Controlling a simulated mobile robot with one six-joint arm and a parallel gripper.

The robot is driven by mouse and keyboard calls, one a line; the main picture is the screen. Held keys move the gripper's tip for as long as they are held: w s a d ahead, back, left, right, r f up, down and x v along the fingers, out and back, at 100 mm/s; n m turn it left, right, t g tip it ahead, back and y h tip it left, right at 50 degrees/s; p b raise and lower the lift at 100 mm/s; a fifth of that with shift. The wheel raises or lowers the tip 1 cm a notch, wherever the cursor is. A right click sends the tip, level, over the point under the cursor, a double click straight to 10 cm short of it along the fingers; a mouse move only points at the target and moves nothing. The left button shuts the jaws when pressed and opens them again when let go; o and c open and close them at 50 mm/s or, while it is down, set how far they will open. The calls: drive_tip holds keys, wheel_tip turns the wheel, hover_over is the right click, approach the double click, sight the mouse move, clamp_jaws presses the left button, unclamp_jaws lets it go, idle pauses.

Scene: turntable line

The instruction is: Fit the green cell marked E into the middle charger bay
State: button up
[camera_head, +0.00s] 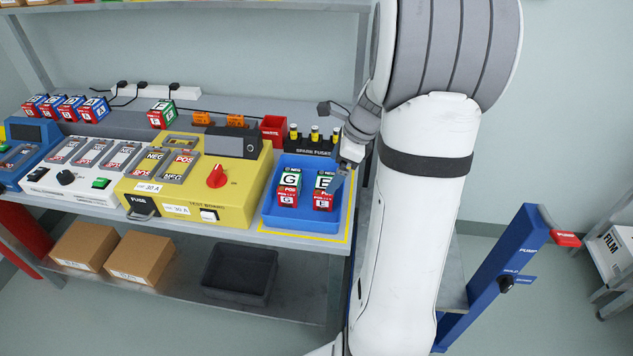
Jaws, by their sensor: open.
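The green cell marked E (324,191) stands in the blue tray (310,229), to the right of a similar green cell marked G (289,187). Both have green upper parts and red lower parts. My gripper (341,173) is open at the upper right of cell E, very close to it in the picture. I cannot tell whether its fingers touch the cell, and my arm hides part of the tray's right side. The white charger (68,183) stands at the left with three bays side by side.
A yellow test board (236,199) with a red knob stands between charger and tray. Behind are spare fuses (314,147), a red bin (273,131) and another green-and-red cell (162,115). Several blue-and-red cells stand at the back left. A blue post (496,270) is at the right.

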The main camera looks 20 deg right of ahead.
sight(326, 183)
drive_tip(key=x, duration=0.7)
drive_tip(key=shift+w+d+f+b, duration=0.2)
drive_tip(key=shift+w+f+b, duration=0.1)
drive_tip(key=shift+f, duration=0.15)
drive_tip(key=shift+c, duration=0.2)
drive_tip(key=c, duration=1.3)
drive_tip(key=shift+r, duration=0.1)
